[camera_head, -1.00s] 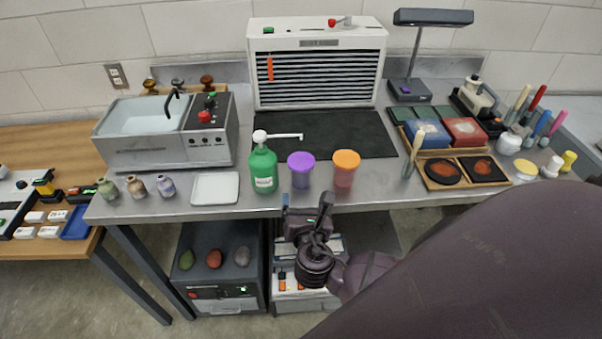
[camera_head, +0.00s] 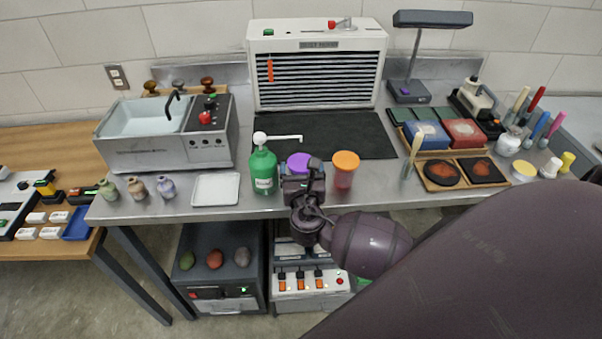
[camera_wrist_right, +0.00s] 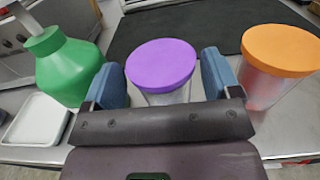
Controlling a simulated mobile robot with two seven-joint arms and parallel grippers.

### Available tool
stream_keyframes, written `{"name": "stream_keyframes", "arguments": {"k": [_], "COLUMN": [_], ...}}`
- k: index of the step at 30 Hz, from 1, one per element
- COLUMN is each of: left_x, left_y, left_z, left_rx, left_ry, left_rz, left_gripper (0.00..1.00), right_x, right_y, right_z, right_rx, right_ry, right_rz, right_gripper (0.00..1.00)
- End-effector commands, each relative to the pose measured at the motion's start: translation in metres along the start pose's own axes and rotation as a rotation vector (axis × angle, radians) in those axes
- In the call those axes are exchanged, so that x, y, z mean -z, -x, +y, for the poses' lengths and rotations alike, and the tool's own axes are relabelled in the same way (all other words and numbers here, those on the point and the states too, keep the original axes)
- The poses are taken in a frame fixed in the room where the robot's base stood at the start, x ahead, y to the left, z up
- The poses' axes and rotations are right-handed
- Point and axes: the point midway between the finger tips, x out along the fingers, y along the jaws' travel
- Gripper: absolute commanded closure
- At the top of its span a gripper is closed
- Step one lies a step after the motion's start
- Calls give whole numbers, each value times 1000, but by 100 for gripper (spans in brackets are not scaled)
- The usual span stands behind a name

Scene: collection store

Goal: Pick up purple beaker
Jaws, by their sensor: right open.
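The purple beaker (camera_head: 299,160) has a purple lid and stands upright near the front edge of the metal table, partly hidden behind my right gripper in the head view. In the right wrist view the purple beaker (camera_wrist_right: 161,68) shows its lid and clear body. My right gripper (camera_head: 302,172) is in front of it at the table edge. In the wrist view the right gripper's blue fingers (camera_wrist_right: 163,82) are apart, one on each side of the beaker, with visible gaps. My left gripper is not in view.
A green pump bottle (camera_head: 263,170) stands close left of the beaker and an orange-lidded beaker (camera_head: 344,172) close right. A white tray (camera_head: 216,188) lies farther left. A dark mat (camera_head: 330,134) behind the beakers is mostly clear.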

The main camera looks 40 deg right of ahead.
Motion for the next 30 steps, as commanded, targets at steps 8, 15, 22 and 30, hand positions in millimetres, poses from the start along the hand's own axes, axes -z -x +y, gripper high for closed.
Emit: {"name": "stream_keyframes", "arguments": {"k": [8,15,22,30], "left_x": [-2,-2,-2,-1], "left_y": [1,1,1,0], "left_z": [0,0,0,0], "left_rx": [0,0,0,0], "left_ry": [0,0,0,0], "left_rz": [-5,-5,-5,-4], "left_gripper": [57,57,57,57], "right_x": [0,0,0,-1], "right_y": [-24,-24,-24,-24], "right_z": [0,0,0,0], "right_rx": [1,0,0,0], "right_ry": [-1,-1,-1,-1], "right_rz": [0,1,0,0], "right_gripper": [17,22,55,60]}}
